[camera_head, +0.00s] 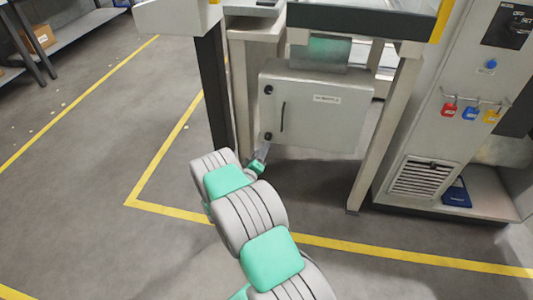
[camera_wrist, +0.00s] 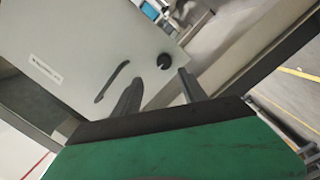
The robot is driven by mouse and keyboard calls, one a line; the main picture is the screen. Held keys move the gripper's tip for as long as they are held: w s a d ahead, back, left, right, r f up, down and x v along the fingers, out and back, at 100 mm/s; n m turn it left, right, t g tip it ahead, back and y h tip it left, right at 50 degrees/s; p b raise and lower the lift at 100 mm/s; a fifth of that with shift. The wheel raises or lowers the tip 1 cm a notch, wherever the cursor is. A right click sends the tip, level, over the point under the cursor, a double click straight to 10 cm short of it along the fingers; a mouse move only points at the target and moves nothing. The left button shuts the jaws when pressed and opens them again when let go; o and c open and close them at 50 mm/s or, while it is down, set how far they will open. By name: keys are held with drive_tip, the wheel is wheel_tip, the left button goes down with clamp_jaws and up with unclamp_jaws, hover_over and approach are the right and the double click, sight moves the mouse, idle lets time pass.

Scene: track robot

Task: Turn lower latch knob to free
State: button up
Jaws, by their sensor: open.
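A pale grey box (camera_head: 340,125) hangs under the bench, with a dark upright handle (camera_head: 282,117) on its door. An upper black knob (camera_head: 268,90) and the lower latch knob (camera_head: 268,136) sit at the door's left edge. My gripper (camera_head: 263,154) is just below the lower knob, partly hidden by my arm. In the wrist view the door is seen roughly upside down, with the handle (camera_wrist: 112,82) at left. The lower knob (camera_wrist: 164,61) lies just beyond and between my open fingertips (camera_wrist: 159,77), apparently untouched. The upper knob is hidden there.
A dark bench leg (camera_head: 213,95) stands left of the box and a pale leg (camera_head: 385,135) right of it. A cabinet with hanging padlocks (camera_head: 470,113) stands at the right. The floor at left is mostly clear, with yellow lines.

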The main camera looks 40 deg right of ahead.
sight(267, 138)
drive_tip(key=shift+n+t, duration=0.3)
drive_tip(key=shift+n, duration=0.1)
drive_tip(key=x, duration=0.2)
drive_tip(key=b+x, duration=0.1)
drive_tip(key=x, duration=0.2)
drive_tip(key=f+x, duration=0.1)
drive_tip(key=x, duration=0.1)
drive_tip(key=shift+w+d+f, duration=0.1)
drive_tip(key=shift+d+f, duration=0.05)
drive_tip(key=shift+d, duration=0.1)
clamp_jaws()
